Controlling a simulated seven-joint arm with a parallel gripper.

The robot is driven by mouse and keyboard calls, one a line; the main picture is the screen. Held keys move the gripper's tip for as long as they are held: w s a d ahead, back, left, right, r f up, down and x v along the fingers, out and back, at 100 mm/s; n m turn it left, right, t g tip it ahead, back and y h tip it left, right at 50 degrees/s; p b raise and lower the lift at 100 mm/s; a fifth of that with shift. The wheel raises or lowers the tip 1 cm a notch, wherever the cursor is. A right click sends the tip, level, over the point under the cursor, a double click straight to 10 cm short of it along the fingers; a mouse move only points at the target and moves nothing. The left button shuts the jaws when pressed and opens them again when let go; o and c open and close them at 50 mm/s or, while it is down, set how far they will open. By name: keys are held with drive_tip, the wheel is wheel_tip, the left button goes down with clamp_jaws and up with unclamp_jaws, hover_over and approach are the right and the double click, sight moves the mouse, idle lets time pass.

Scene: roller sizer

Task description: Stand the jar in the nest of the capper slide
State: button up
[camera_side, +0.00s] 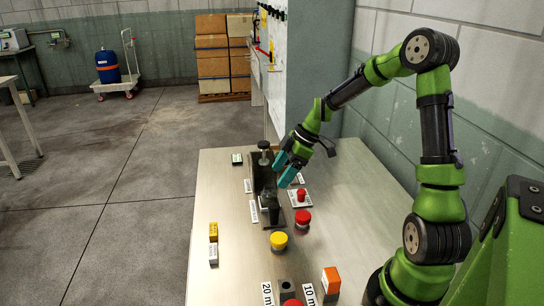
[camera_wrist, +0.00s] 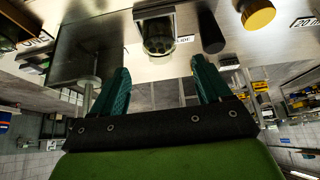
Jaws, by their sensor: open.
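The capper (camera_side: 262,172) is a dark upright frame with a black knob on top, near the middle of the table. A greenish, see-through round jar (camera_wrist: 158,38) shows in the wrist view at the metal slide, just ahead of my fingertips. It appears to stand in the nest, but its seat is hidden. In the side view this spot is small and dark, so the jar is hard to make out. My gripper (camera_side: 281,172) has teal fingers, open and empty, beside the capper. In the wrist view the gripper (camera_wrist: 160,68) has its fingers spread, with the jar beyond their gap.
A black handle (camera_wrist: 209,32) and a yellow cap (camera_wrist: 258,14) stand beside the jar in the wrist view. A red cap (camera_side: 302,216), a red button (camera_side: 301,195) and an orange block (camera_side: 330,280) are nearby. The table's (camera_side: 228,195) left side is mostly clear.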

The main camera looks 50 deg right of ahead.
drive_tip(key=v, duration=0.5)
drive_tip(key=s+a+r+m+t+h, duration=0.1)
drive_tip(key=s+a+r+m, duration=0.4)
drive_tip(key=a, duration=0.4)
drive_tip(key=s+a+r+m+t+h, duration=0.1)
drive_tip(key=s+a+r+m+t, duration=0.1)
drive_tip(key=s+a+r+m, duration=0.3)
drive_tip(key=s+a+m, duration=0.3)
drive_tip(key=s+a, duration=0.1)
drive_tip(key=shift+s+a+r, duration=0.3)
drive_tip(key=shift+s+a, duration=0.1)
